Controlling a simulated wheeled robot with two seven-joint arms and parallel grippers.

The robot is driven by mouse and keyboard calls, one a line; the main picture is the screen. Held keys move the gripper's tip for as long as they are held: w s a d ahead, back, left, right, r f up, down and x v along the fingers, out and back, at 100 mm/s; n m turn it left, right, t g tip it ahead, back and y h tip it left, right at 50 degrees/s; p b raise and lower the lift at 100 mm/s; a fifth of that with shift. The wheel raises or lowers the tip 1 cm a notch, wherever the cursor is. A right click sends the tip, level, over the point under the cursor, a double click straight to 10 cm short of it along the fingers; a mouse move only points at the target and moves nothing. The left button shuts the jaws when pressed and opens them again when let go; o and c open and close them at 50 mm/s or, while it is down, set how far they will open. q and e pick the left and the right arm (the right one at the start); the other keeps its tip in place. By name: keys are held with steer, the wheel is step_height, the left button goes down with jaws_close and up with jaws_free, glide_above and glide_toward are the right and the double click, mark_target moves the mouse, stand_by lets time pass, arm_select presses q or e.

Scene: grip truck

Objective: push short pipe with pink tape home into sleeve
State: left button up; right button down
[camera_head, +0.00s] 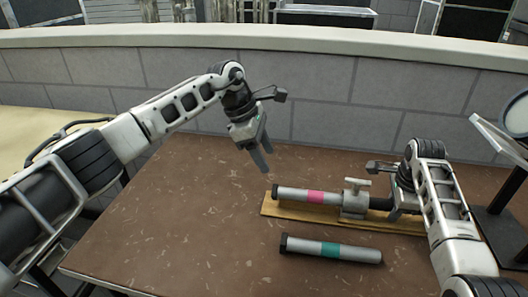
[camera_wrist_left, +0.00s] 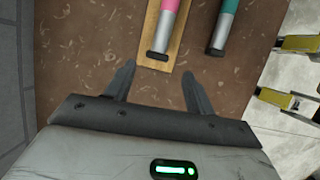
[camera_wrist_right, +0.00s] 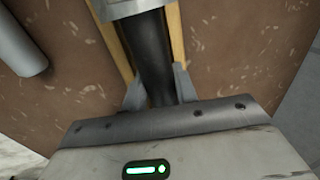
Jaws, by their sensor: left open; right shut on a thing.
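The short pipe with pink tape (camera_head: 300,195) lies along a wooden board (camera_head: 272,208), its right end in a metal sleeve (camera_head: 355,200) with a T-shaped handle on top. How deep it sits in the sleeve is hidden. Its dark-capped left end and pink band (camera_wrist_left: 168,8) also show in the left wrist view. My left gripper (camera_head: 265,160) is open and empty, above and left of that capped end. My right gripper (camera_head: 388,205) is shut on the dark tube (camera_wrist_right: 152,60) on the right side of the sleeve.
A second pipe with green tape (camera_head: 330,249) lies loose on the brown table (camera_head: 190,225) in front of the board. A lamp-like stand (camera_head: 500,225) is at the right edge. A block wall (camera_head: 310,90) runs behind. The table's left part is clear.

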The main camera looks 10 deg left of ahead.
mark_target(283, 189)
arm_select(q)
steer(key=shift+m, duration=0.3)
steer(key=x, duration=1.2)
arm_select(e)
steer(key=shift+r, duration=0.1)
arm_select(q)
jaws_close()
jaws_free()
steer(key=v, duration=1.2)
steer(key=shift+d, duration=0.1)
